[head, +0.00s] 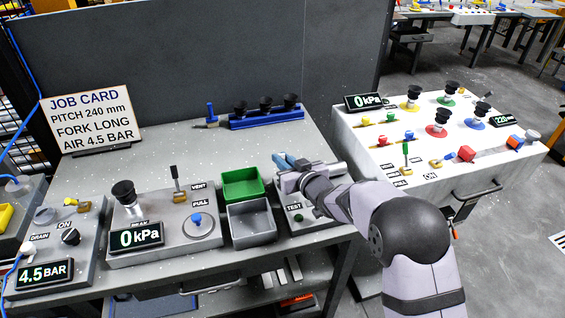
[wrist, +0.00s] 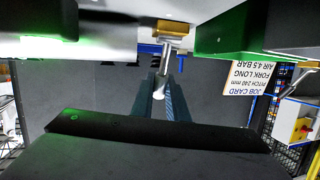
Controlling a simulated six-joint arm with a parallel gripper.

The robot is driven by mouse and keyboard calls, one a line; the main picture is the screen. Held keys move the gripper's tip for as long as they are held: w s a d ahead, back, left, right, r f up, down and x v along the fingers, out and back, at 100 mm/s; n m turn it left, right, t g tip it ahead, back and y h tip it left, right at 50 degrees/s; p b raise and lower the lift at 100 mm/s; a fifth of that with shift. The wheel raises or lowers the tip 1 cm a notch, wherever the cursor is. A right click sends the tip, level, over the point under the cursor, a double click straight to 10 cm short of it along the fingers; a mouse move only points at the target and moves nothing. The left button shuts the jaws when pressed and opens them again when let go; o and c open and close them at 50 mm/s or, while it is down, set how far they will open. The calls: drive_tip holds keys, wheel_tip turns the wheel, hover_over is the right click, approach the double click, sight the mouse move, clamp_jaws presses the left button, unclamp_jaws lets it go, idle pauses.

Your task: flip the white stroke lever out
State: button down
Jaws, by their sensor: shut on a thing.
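The white stroke lever (wrist: 168,58) shows in the wrist view as a short metal shaft with a white end, coming from a brass-coloured block (wrist: 176,30). My gripper (wrist: 162,88) has its two dark blue-grey jaws shut around the lever's white end. In the head view my gripper (head: 284,161) is at the back of the grey box marked TEST (head: 297,219), right of the green bin. There the lever is hidden by my gripper and arm. I cannot tell the lever's exact angle.
A green bin (head: 242,175) and a grey bin (head: 233,222) stand just left of my gripper. A grey box with a black lever (head: 175,180) and 0 kPa display is further left. A blue rack (head: 267,120) lies behind. A white panel table (head: 360,140) is at right.

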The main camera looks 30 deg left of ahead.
drive_tip(key=c, duration=1.7)
unclamp_jaws()
drive_tip(key=shift+c, duration=0.2)
